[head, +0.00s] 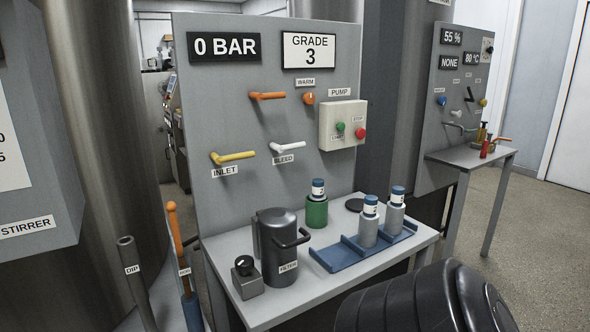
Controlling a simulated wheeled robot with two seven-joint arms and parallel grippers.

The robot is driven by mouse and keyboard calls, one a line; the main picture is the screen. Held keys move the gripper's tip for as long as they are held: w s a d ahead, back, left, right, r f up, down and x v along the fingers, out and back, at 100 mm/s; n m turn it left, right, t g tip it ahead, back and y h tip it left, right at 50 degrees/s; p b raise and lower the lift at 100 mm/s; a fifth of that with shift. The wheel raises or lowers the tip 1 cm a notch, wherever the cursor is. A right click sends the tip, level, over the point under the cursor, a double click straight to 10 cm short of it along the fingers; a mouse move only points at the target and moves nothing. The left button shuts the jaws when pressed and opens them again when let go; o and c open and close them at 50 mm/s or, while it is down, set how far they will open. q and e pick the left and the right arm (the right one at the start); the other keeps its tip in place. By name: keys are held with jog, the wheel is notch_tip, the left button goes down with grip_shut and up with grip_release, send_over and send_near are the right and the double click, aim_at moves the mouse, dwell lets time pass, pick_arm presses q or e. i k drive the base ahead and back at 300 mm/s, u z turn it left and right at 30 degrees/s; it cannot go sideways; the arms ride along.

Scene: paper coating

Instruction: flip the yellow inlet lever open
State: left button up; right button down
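The yellow inlet lever (233,157) is on the left part of the grey panel (230,100), above the label INLET (224,171). Its handle points to the right, nearly level, from a pivot at its left end. A white bleed lever (289,147) is to its right, and an orange lever (267,96) is higher up. Neither gripper shows in the head view. A black ribbed part of my own arm fills the bottom right, well apart from the lever.
A shelf (330,290) below the panel holds a dark filter canister (277,245), a small knobbed block (246,279), a green cup with a bottle (317,210), and a blue rack (345,258) with two bottles. The display (224,47) reads 0 BAR. Space before the lever is clear.

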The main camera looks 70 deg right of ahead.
aim_at(215, 157)
jog(key=z, duration=0.65)
